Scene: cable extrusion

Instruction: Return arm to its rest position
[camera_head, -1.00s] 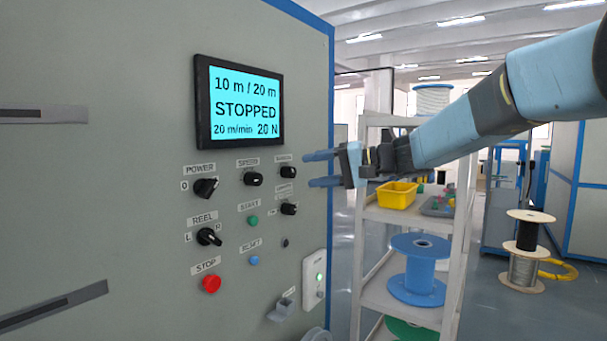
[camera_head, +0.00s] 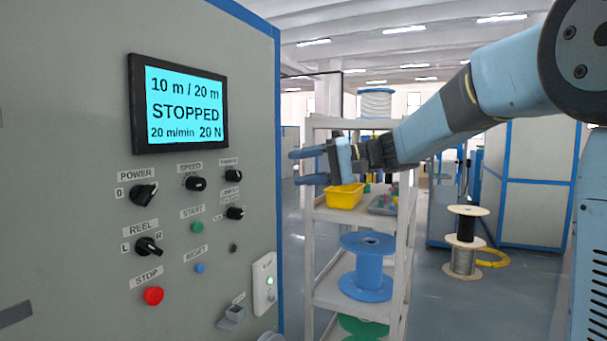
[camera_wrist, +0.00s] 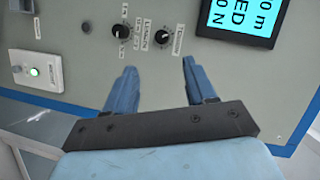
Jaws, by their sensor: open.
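My gripper (camera_head: 311,168) is at the end of my blue and grey arm, which reaches in from the right in the head view. Its two blue fingers are apart with nothing between them. They point left toward the control panel (camera_head: 105,230). In the wrist view my gripper (camera_wrist: 158,82) is also open and empty, with panel knobs (camera_wrist: 163,36) beyond the fingertips. The fingers appear apart from the panel. The panel's screen (camera_head: 186,104) reads "10 m / 20 m STOPPED".
A shelf rack (camera_head: 400,215) with a yellow bin (camera_head: 344,197) and a blue spool (camera_head: 368,265) stands behind my gripper. More spools (camera_head: 463,240) stand on the floor at right. The panel's blue edge (camera_head: 279,150) is near the fingers. Open floor lies at right.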

